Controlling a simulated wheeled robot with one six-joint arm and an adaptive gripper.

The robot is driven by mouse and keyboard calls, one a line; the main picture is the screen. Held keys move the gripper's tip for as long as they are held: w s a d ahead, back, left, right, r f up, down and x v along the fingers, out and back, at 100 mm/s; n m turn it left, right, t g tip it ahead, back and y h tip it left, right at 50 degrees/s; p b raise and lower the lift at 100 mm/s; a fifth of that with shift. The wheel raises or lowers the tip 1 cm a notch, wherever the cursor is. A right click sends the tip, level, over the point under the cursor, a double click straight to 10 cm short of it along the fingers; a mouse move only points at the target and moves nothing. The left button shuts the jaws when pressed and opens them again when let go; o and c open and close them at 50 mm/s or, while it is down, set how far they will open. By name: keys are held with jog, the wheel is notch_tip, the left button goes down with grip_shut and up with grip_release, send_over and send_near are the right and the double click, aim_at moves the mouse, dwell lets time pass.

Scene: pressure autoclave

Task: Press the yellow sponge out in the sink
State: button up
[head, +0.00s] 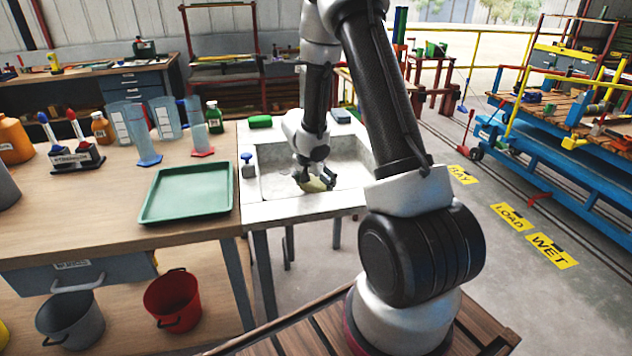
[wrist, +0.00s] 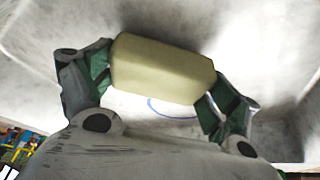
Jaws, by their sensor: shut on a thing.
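The yellow sponge (wrist: 163,68) is a pale yellow block in the wrist view, held lengthwise between the two fingers of my gripper (wrist: 155,85). The fingers touch its two ends, so the gripper is shut on it. In the head view my gripper (head: 315,177) points down inside the sink (head: 272,180), and the sponge (head: 314,186) shows at its fingertips. The sink is a light grey basin with a white rim. A blue ring mark shows on the basin floor below the sponge in the wrist view. I cannot tell whether the sponge touches the floor.
A green tray (head: 187,193) and bottles stand on the bench to the left.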

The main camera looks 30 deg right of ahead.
aim_at(316, 181)
jog(key=shift+f, duration=0.55)
dwell(1.1)
jog(key=shift+r, duration=0.1)
jog(key=shift+r, duration=3.45)
